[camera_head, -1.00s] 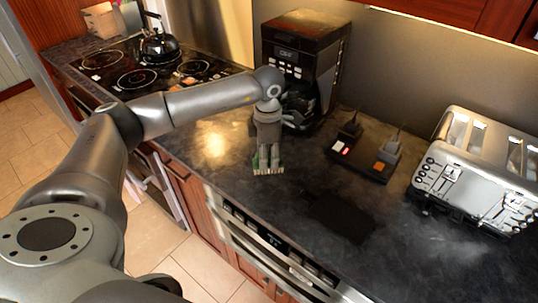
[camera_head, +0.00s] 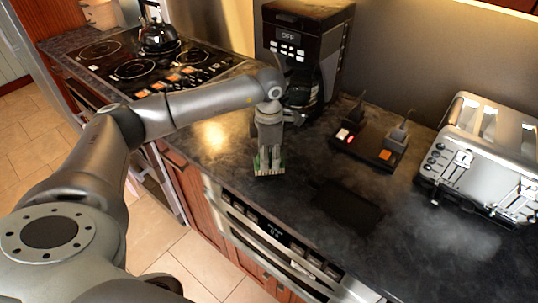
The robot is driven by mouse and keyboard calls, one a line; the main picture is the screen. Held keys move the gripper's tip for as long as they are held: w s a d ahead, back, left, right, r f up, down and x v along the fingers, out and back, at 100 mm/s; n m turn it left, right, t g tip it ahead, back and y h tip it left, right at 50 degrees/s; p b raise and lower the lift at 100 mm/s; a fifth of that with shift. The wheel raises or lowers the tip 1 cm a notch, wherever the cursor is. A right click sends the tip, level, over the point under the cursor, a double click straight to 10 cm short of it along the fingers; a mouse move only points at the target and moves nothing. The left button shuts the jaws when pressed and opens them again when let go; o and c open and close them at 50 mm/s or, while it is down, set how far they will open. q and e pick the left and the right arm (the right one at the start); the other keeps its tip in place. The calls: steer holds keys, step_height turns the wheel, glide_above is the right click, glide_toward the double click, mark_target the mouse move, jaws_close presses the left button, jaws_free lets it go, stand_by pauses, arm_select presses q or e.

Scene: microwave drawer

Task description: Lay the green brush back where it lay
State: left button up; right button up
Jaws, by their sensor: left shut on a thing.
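My left gripper (camera_head: 268,150) points down over the dark countertop, in front of the coffee maker. It is shut on the green brush (camera_head: 269,169), of which a strip with pale bristles and green bits shows under the fingertips. Most of the brush is hidden by the gripper. The brush is at or just above the counter; I cannot tell whether it touches. My right gripper is not in view.
A black coffee maker (camera_head: 300,45) stands behind my left gripper. A dark box with switches (camera_head: 368,148) and a silver toaster (camera_head: 483,160) stand to the right. A flat black patch (camera_head: 348,205) lies on the countertop (camera_head: 300,185). A kettle (camera_head: 158,37) sits on the stove (camera_head: 130,65).

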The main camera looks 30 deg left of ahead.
arm_select(q)
steer(key=shift+f, duration=0.45)
steer(key=o, duration=1.2)
steer(key=shift+r, duration=0.25)
step_height(320, 180, up, 12)
steer(key=shift+f, duration=0.25)
